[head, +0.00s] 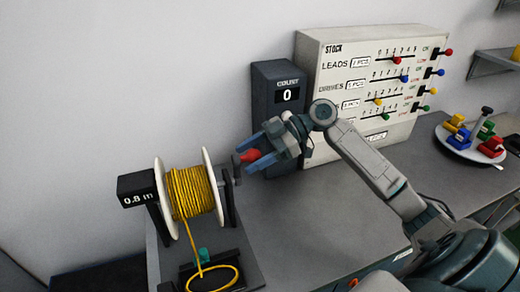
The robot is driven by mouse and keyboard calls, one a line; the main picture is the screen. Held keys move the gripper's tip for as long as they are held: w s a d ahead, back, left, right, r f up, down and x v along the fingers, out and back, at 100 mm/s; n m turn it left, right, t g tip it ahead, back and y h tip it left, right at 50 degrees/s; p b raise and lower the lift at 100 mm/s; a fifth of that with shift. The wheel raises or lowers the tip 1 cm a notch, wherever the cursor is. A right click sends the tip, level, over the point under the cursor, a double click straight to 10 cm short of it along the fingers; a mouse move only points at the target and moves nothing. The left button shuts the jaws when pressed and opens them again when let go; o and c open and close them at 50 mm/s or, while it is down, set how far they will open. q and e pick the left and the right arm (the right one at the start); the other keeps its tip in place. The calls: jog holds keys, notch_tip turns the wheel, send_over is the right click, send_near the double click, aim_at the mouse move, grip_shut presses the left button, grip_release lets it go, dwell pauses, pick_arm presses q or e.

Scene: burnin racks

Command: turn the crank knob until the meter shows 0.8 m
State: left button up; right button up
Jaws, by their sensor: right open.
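The meter (137,198) is a black box at the left of the reel and reads 0.8 m. The reel (210,165) has white flanges and is wound with yellow cable (187,192). The red crank knob (251,155) is at the right side of the reel, by the dark crank (236,167). My right gripper (246,158) is open, with its blue-grey fingers on either side of the red knob. I cannot tell if they touch it. My left gripper is not in view.
A yellow cable loop (216,279) lies at the reel's front, near a green part (204,254). A dark counter (277,80) showing 0 and a white stock panel (345,48) stand behind. A plate (468,155) with coloured pieces is at right. The middle counter is clear.

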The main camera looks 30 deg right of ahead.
jog(key=shift+s+d+r+b, duration=0.15)
jog(key=shift+d+b, duration=0.2)
jog(key=shift+d, duration=0.25)
jog(key=b+v, duration=0.4)
jog(key=v, duration=0.5)
jog(key=shift+r, duration=0.15)
jog(key=shift+d, duration=0.15)
